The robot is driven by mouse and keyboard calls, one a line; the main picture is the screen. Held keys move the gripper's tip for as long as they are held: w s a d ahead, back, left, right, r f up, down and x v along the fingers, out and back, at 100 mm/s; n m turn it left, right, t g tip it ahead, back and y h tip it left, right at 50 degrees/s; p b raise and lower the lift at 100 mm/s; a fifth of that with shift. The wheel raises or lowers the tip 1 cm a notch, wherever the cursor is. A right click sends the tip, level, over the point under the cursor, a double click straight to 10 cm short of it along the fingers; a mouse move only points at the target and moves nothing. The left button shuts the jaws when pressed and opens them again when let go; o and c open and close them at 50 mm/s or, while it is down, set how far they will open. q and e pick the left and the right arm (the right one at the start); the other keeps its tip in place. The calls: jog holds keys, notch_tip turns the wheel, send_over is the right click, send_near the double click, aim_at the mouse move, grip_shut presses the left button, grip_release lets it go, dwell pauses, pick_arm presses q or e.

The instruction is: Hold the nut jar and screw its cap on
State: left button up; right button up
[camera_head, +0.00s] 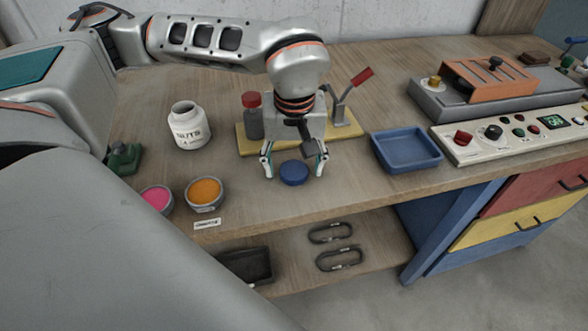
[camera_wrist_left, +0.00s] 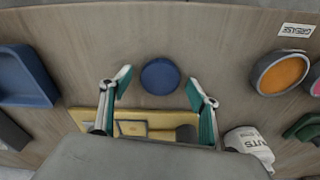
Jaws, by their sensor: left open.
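The white nut jar (camera_head: 189,125), lettered "NUTS", stands upright and uncapped on the wooden bench, left of my gripper. Part of it also shows at the lower right of the left wrist view (camera_wrist_left: 250,143). A round blue cap (camera_head: 294,173) lies flat on the bench; it also shows in the left wrist view (camera_wrist_left: 160,76). My left gripper (camera_head: 294,174) points down over the cap, its fingers open on either side of it. In the left wrist view the open fingertips (camera_wrist_left: 157,84) are clear of the cap. My right gripper is not in view.
A blue tray (camera_head: 406,150) is right. Pink (camera_head: 157,199) and orange (camera_head: 203,194) pots stand at the front left. The bench between cap and tray is clear.

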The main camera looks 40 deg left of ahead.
aim_at(294, 170)
pick_arm(q)
jog(key=c, duration=0.8)
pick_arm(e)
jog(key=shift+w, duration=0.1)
pick_arm(q)
jog(key=shift+r, duration=0.45)
notch_tip(294, 170, up, 19)
jog(key=p, duration=0.3)
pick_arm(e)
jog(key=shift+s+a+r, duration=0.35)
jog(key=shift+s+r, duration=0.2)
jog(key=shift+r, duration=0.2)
